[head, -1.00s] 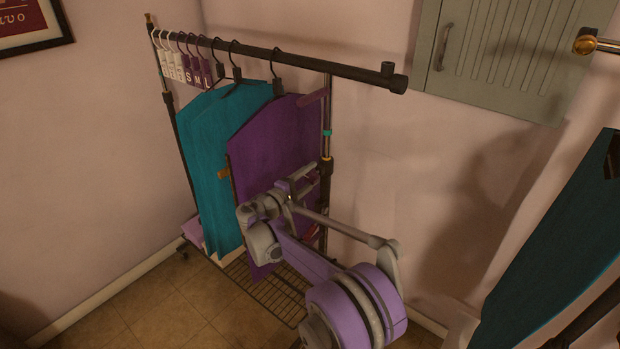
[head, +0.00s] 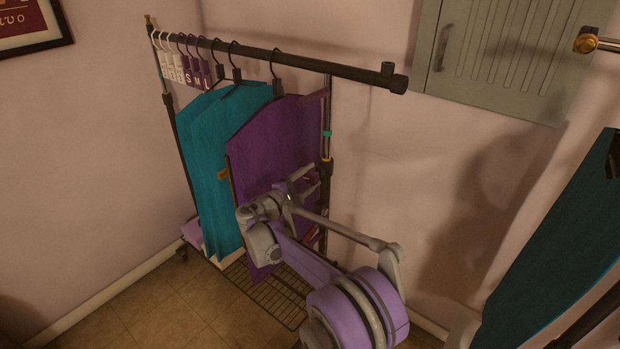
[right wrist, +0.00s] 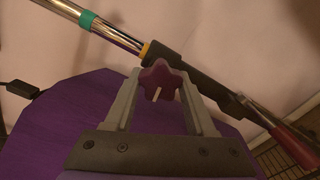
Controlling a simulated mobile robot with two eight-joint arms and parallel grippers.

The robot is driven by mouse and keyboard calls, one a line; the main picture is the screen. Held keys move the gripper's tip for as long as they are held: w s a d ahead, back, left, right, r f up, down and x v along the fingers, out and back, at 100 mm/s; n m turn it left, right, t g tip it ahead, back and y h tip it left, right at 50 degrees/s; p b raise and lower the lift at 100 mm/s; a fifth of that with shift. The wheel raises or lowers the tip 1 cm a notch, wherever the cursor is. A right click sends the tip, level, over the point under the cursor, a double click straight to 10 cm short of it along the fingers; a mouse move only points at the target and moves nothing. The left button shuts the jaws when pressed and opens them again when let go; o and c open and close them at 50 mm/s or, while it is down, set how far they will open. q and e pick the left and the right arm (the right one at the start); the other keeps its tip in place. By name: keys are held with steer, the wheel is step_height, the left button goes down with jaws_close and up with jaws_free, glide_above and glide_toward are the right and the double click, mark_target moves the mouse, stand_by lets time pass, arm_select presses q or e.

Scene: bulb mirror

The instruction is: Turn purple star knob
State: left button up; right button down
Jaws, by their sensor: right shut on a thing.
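The purple star knob (right wrist: 160,79) shows in the right wrist view, with a short pale mark on its face. It sits by a black collar on the rack's metal post. My right gripper (right wrist: 165,86) is shut on the knob, with one grey finger on either side of it. In the head view my right gripper (head: 303,188) is at the rack's right post, in front of the purple garment's lower right side. The knob cannot be clearly made out there. My left gripper is not in view.
A garment rack's black top rail (head: 310,63) holds a purple garment (head: 262,150), teal garments (head: 203,125) and size tags. A wire shelf (head: 262,292) is below. A grey-green cabinet (head: 500,55) hangs on the wall, and a teal board (head: 560,240) stands at right.

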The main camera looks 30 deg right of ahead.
steer(key=shift+c, duration=1.2)
jaws_free()
steer(key=v, duration=1)
steer(key=shift+s+a, duration=0.15)
steer(key=shift+a, duration=0.2)
